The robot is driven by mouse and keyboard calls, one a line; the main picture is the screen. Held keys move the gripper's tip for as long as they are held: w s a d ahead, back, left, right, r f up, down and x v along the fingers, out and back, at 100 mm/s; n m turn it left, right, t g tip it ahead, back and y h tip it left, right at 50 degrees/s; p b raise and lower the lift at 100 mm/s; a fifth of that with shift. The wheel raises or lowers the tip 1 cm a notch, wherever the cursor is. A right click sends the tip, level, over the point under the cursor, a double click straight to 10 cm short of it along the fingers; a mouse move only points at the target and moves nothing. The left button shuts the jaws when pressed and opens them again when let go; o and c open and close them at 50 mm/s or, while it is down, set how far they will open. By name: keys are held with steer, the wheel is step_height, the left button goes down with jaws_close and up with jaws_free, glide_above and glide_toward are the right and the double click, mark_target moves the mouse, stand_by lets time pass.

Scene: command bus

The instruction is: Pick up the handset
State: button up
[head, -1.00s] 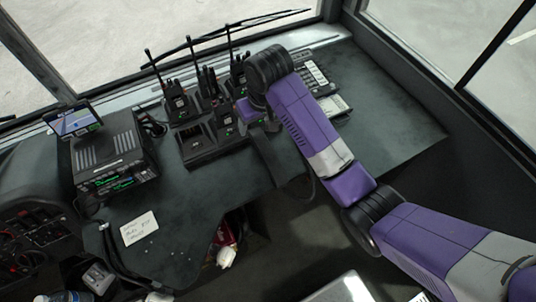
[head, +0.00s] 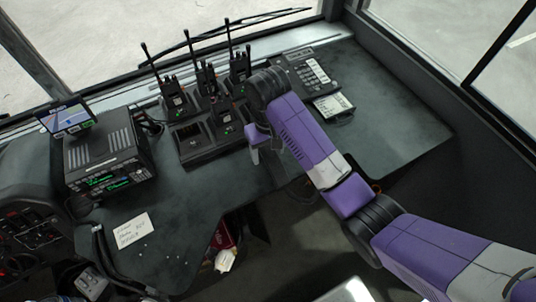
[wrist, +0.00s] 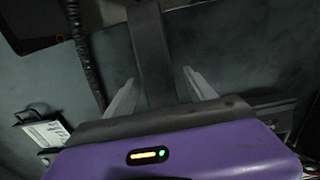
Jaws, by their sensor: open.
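The handset (wrist: 150,45) shows in the wrist view as a long dark grey bar running down from the top edge towards my gripper. My gripper (wrist: 158,88) is open, with one pale finger on each side of the bar and visible gaps to it. The bar's lower end is hidden behind the purple gripper body. In the head view my gripper (head: 266,150) hangs over the desk just right of the radio charger, and my arm hides most or all of the handset there.
A charger with several handheld radios (head: 207,142) stands close left of my gripper. A keypad unit (head: 304,72) lies behind my arm. A black cord (wrist: 82,50) runs left of the handset. A radio console (head: 105,155) and paper note (head: 134,230) are farther left. The right desk is clear.

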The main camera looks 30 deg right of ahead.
steer(key=shift+f, duration=0.75)
steer(key=shift+c, duration=0.4)
jaws_close()
steer(key=shift+r, duration=0.15)
